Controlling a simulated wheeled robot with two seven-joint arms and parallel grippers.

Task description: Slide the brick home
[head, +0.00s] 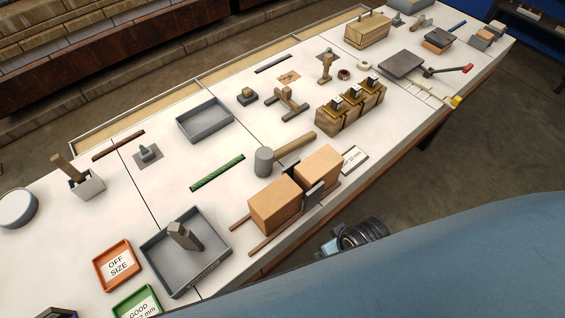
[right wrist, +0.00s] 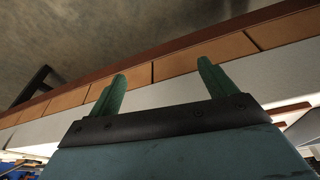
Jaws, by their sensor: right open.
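Two tan bricks, a left one (head: 274,206) and a right one (head: 319,166), sit near the front edge of the white bench. A dark upright metal piece (head: 314,193) stands at the gap between them. Two thin brown rails (head: 262,246) stick out to the left from under the left brick. My right gripper (right wrist: 162,72) shows in the right wrist view with its two green fingers wide apart and nothing between them. That view faces the bench side and floor, with no brick between the fingers. My left gripper is not in view.
A grey mallet (head: 264,161) lies behind the bricks, and a small label plate (head: 354,158) lies to their right. A grey tray (head: 187,258) holding a dark block is to the left. A green bar (head: 217,173) lies farther back.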

